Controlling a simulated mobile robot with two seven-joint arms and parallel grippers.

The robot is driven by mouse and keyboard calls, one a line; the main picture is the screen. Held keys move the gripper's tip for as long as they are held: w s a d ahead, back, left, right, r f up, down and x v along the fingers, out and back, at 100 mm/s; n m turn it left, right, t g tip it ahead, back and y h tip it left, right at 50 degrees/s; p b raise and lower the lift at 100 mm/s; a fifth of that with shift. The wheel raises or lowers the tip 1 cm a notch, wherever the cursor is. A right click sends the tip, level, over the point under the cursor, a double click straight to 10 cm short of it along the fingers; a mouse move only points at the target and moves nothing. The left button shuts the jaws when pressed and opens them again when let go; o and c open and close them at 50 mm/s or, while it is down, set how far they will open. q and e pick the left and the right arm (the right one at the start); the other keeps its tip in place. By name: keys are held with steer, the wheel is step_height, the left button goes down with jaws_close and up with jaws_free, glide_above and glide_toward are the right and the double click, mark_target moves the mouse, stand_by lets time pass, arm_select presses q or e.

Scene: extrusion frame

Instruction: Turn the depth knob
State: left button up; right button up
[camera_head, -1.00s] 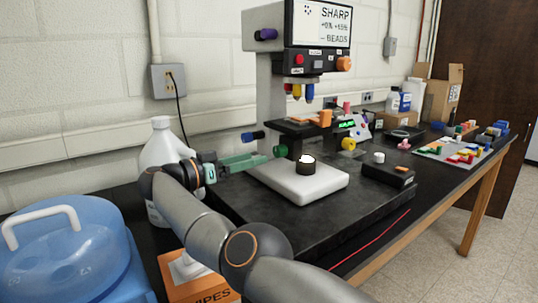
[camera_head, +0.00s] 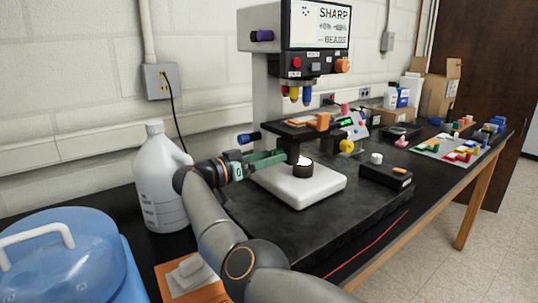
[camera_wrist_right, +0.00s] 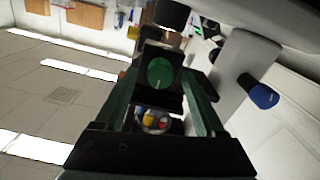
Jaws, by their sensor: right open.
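The microscope (camera_head: 268,75) stands on the dark bench. Its green round knob (camera_wrist_right: 160,73) faces the right wrist camera, with a small light mark on its face. My right gripper (camera_head: 283,155) reaches in from the left, open, with its green fingers at the microscope's side. In the right wrist view the fingers (camera_wrist_right: 160,76) lie on either side of the green knob; I cannot tell whether they touch it. In the head view the fingers hide most of that knob. I see no readable label naming the depth knob. My left gripper is not in view.
Other knobs are blue (camera_head: 249,138), purple (camera_head: 262,36), orange (camera_head: 342,66) and yellow (camera_head: 346,146). The screen (camera_head: 320,24) reads SHARP and BEADS. A white jug (camera_head: 160,190) and blue container (camera_head: 65,255) stand left. A black box (camera_head: 385,175) sits right.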

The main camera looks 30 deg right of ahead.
steer(key=shift+d, duration=0.2)
jaws_close()
stand_by(0.6)
